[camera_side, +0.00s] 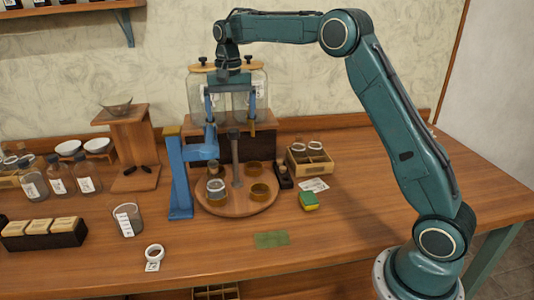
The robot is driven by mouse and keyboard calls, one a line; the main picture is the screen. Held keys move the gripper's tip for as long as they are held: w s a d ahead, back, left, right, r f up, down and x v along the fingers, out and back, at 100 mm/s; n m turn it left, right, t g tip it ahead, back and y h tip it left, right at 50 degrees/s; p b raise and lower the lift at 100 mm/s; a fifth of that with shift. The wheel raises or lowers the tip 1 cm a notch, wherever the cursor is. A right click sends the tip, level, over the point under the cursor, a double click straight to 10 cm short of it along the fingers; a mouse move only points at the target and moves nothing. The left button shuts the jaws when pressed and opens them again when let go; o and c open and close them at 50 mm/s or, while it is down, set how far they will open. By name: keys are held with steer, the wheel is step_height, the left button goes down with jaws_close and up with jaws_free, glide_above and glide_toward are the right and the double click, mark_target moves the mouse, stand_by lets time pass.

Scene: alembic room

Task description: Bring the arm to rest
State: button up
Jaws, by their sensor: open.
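My gripper (231,108) hangs open and empty, pointing down, above the round wooden turntable (240,208). Its two fingers are apart, in front of the large glass jars (262,95) as seen from here. My arm reaches in from the right, with its upper link level and high over the table. The turntable carries a central post, several amber cups (258,190) and a small white-labelled jar (216,188). The fingertips appear above the turntable, clear of the cups.
A blue stand (178,180) rises close left of the turntable. The front right table is mostly clear.

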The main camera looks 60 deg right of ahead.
steer(key=shift+d, duration=0.1)
stand_by(0.3)
steer(key=shift+s+a+r, duration=0.2)
steer(key=shift+s+r, duration=0.3)
steer(key=s+a+r+n+t, duration=0.1)
steer(key=s+a+r+n, duration=0.2)
steer(key=s, duration=0.5)
steer(key=s+a+r+n+t, duration=0.1)
steer(key=s+a+r+t, duration=0.15)
steer(key=s+r, duration=0.45)
steer(key=s+a+f+n+t, duration=0.1)
steer(key=s+f, duration=0.3)
steer(key=s, duration=0.6)
steer(key=s+a+f+n+t, duration=0.1)
steer(key=s+a+f+n, duration=0.1)
steer(key=s, duration=0.8)
step_height(320, 180, down, 2)
steer(key=shift+s+f+n, duration=0.2)
steer(key=shift+s+n, duration=0.15)
steer(key=shift+n, duration=0.55)
